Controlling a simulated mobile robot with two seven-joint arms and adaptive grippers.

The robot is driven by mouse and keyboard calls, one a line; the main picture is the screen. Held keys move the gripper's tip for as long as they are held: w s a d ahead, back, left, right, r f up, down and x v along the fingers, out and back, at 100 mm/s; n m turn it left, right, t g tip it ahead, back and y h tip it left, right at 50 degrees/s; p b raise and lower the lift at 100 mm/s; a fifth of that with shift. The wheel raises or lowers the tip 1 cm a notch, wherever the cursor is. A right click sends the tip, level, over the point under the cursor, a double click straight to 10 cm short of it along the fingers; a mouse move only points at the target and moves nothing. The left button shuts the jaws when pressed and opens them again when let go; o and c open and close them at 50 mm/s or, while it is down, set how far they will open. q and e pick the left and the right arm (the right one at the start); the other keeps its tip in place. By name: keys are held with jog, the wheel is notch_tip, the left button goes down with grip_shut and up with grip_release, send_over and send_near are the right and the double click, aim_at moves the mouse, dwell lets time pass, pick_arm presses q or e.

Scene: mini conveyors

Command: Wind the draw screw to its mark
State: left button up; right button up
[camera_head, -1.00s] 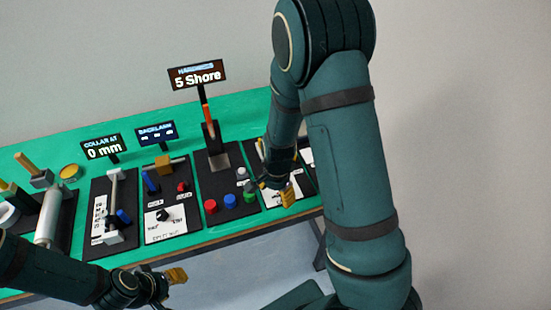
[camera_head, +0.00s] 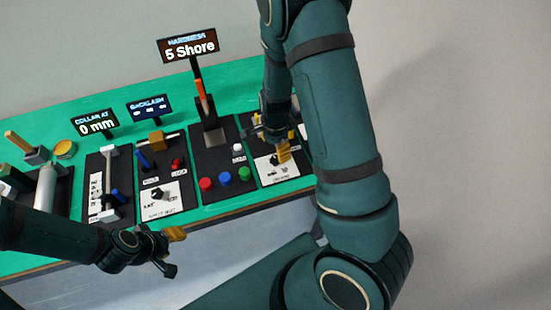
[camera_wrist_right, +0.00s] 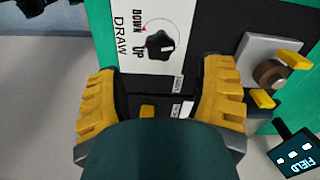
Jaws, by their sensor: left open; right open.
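The draw panel shows in the right wrist view as a white plate (camera_wrist_right: 133,35) marked DRAW, DOWN and UP. In the head view my right gripper (camera_head: 283,152) is over the rightmost visible panel, partly hidden by my arm. My left gripper (camera_head: 172,250) is open and empty in front of the bench.
A grey block (camera_wrist_right: 262,52) with a brown cylinder and yellow tabs stands beside the right gripper, near a FIELD display (camera_wrist_right: 295,155). Left along the green bench (camera_head: 145,82) are red, blue and green buttons, a hardness display (camera_head: 188,47) and a collar display (camera_head: 95,123).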

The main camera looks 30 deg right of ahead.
aim_at(276, 158)
notch_tip(276, 158, down, 6)
jog(key=shift+b, duration=0.3)
jog(key=c, duration=1.2)
